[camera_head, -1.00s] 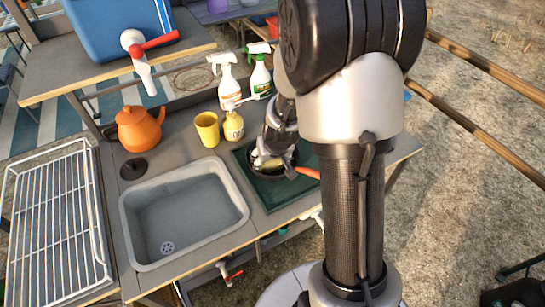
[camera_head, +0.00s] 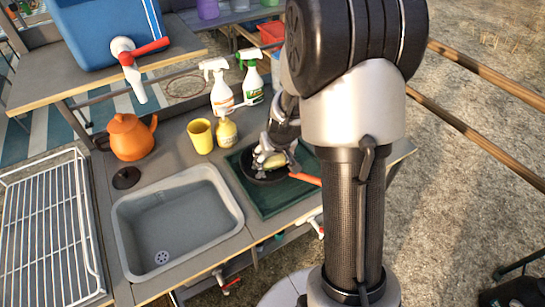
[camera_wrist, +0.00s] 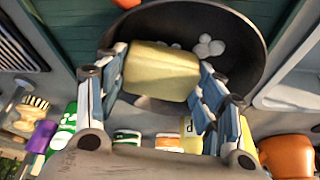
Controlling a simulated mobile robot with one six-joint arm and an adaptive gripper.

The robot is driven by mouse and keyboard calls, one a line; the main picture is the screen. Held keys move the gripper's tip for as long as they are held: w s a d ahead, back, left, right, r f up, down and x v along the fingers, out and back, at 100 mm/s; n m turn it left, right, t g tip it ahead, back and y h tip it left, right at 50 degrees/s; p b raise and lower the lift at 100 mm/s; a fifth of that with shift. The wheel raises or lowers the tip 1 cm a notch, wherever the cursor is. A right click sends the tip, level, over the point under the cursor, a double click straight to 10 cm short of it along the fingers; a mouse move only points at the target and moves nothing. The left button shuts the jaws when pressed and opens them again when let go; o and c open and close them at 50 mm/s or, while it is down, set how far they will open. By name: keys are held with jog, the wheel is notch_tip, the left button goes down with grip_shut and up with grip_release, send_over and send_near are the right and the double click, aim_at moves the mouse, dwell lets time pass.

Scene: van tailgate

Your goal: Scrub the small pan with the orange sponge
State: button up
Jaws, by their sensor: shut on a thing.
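My gripper (camera_wrist: 160,72) is shut on a pale yellow sponge (camera_wrist: 158,66), one finger on each side of it. The sponge is over the inside of a small dark pan (camera_wrist: 232,22); I cannot tell whether it touches the pan's bottom. White suds (camera_wrist: 208,45) show in the pan beside the sponge. In the head view my gripper (camera_head: 271,160) reaches down into the pan (camera_head: 262,178), which has an orange handle (camera_head: 305,179) pointing right. The pan rests on a dark green mat (camera_head: 283,199). My arm hides part of the mat.
A grey sink basin (camera_head: 175,225) lies left of the mat, with a wire rack (camera_head: 45,230) farther left. A yellow cup (camera_head: 201,137), a yellow bottle (camera_head: 226,132), spray bottles (camera_head: 221,90) and an orange kettle (camera_head: 131,137) stand behind. A blue cooler (camera_head: 105,30) sits on a shelf.

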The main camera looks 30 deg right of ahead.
jog(key=shift+r+p, duration=1.9)
jog(key=shift+r, duration=0.75)
jog(key=shift+r+p, duration=1.2)
jog(key=shift+r, duration=0.35)
jog(key=shift+a+f, duration=0.1)
jog(key=shift+f, duration=0.05)
